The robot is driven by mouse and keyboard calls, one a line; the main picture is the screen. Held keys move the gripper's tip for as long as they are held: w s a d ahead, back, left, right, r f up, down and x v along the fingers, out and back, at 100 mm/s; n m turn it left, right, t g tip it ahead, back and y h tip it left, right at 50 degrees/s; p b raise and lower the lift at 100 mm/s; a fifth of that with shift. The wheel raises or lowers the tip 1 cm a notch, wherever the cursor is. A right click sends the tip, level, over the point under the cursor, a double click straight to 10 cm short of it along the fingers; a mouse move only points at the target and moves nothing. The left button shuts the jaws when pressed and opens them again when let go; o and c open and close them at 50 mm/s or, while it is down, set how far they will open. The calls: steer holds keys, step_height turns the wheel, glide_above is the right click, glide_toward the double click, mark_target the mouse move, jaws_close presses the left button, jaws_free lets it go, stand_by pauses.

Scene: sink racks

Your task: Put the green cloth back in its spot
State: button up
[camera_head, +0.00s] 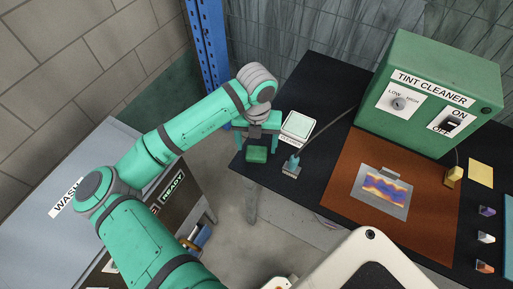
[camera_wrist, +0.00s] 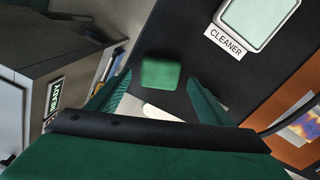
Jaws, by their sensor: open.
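A small green block-like piece (camera_head: 257,154), which I take to be the green cloth, is at the left corner of the black table. In the wrist view the green cloth (camera_wrist: 160,74) shows between my fingertips against the dark tabletop, with a gap on each side. My gripper (camera_head: 257,143) is open above it, with one finger to each side; it also shows in the wrist view (camera_wrist: 160,80). I cannot tell the exact height between fingers and cloth. A white-framed tray (camera_head: 285,134) with a pale inside stands just right of it, labelled CLEANER in the wrist view.
A brush-like tool (camera_head: 292,166) on a cable lies right of my gripper. The green TINT CLEANER box (camera_head: 432,85) stands behind a brown mat (camera_head: 345,190). A grey WASH cabinet (camera_head: 50,180) stands left, across a floor gap. A blue post (camera_head: 208,50) rises behind.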

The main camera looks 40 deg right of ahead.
mark_target(257, 151)
step_height(257, 151, up, 9)
stand_by(0.3)
steer(key=shift+f, duration=0.1)
stand_by(0.4)
